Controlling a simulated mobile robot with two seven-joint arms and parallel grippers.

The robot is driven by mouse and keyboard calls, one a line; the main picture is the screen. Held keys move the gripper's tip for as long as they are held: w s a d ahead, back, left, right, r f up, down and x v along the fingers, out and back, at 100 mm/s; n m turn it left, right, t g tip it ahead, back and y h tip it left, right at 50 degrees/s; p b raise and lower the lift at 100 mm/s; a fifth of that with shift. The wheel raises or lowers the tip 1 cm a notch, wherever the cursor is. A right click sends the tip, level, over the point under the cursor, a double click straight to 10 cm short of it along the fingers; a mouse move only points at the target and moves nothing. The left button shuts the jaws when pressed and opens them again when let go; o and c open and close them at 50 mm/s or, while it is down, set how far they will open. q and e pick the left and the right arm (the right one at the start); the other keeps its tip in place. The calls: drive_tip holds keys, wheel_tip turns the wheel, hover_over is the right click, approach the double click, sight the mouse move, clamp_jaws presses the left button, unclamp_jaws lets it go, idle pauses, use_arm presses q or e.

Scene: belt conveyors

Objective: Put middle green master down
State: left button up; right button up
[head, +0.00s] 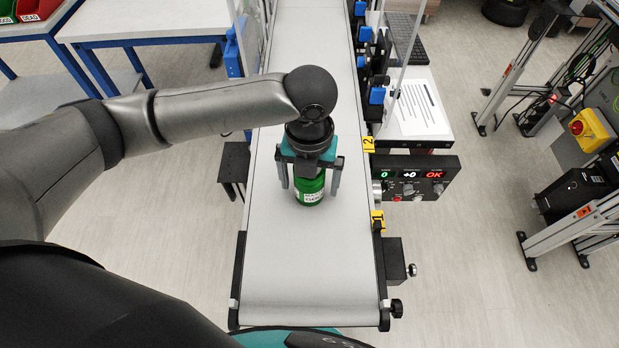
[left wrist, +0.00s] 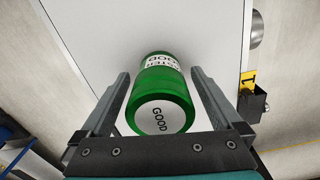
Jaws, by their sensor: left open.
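The green master (head: 309,190) is a green can with a white label, standing on the light belt of the conveyor (head: 308,260). In the left wrist view the green master (left wrist: 163,84) shows its white top marked GOOD. My left gripper (head: 309,190) is above and around it, one finger on each side. In the left wrist view the left gripper (left wrist: 160,88) is open, with a gap between each finger and the can. The can's upper part is hidden by the gripper in the head view. My right gripper is not in view.
A control box (head: 418,178) with lit displays and a white paper sheet (head: 421,108) stand right of the belt. Yellow-tagged sensors line the belt's right edge. A table (head: 140,22) stands at the upper left. The near belt is clear.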

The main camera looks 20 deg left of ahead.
use_arm(q)
wheel_tip(320, 180, up, 12)
drive_tip(key=shift+r+p, duration=0.2)
drive_tip(key=shift+p, duration=0.25)
